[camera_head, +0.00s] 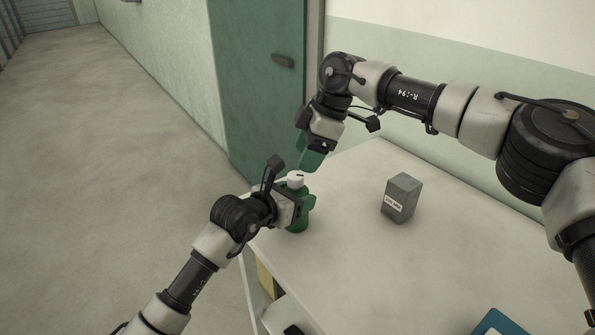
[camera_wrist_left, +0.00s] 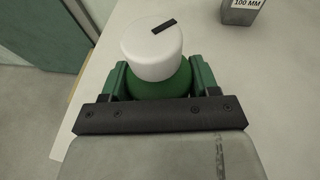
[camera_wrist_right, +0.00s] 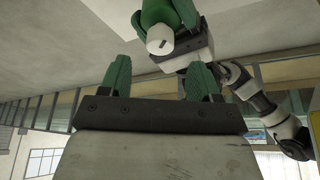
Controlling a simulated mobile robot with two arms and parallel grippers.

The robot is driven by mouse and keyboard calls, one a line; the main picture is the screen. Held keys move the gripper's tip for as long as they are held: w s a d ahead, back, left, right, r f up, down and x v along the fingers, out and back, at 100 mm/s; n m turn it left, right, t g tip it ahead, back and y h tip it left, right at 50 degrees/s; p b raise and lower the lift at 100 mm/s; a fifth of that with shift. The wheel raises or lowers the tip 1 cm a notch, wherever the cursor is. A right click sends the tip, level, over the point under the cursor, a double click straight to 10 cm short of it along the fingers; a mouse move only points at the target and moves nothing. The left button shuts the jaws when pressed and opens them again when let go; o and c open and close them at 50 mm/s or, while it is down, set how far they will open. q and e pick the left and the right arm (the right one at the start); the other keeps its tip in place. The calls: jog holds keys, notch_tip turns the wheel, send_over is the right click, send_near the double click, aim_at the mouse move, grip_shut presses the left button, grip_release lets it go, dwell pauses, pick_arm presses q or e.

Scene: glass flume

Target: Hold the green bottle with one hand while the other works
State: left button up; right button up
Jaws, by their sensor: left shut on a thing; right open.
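The green bottle (camera_head: 297,222) with a white cap (camera_head: 296,179) stands upright on the table near its left corner. The cap bears a dark mark on top. My left gripper (camera_head: 298,204) is shut around the bottle's body below the cap; the left wrist view shows the cap (camera_wrist_left: 152,48) and the green body (camera_wrist_left: 162,83) between its fingers. My right gripper (camera_head: 312,160) is open and empty just above and behind the cap. In the right wrist view the cap (camera_wrist_right: 160,40) shows beyond its parted fingers (camera_wrist_right: 160,85). The bottle's lower part is partly hidden by my left gripper.
A grey block (camera_head: 402,198) with a white label stands on the pale table (camera_head: 400,270) to the right of the bottle. A blue item (camera_head: 499,323) lies at the front edge. A green door (camera_head: 262,85) is behind. The middle of the table is clear.

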aim_at(296, 174)
jog(key=x, duration=0.5)
jog(key=shift+f, duration=0.15)
jog(key=c, duration=0.9)
jog(key=shift+c, duration=0.2)
jog(key=n+g, duration=0.1)
jog(key=n, duration=0.3)
jog(key=shift+w+a+n+g+h, duration=0.1)
jog(key=shift+w+n+g+h, duration=0.05)
jog(key=shift+n+g+h, duration=0.65)
jog(key=shift+n+g, duration=0.2)
jog(key=shift+n, duration=1.6)
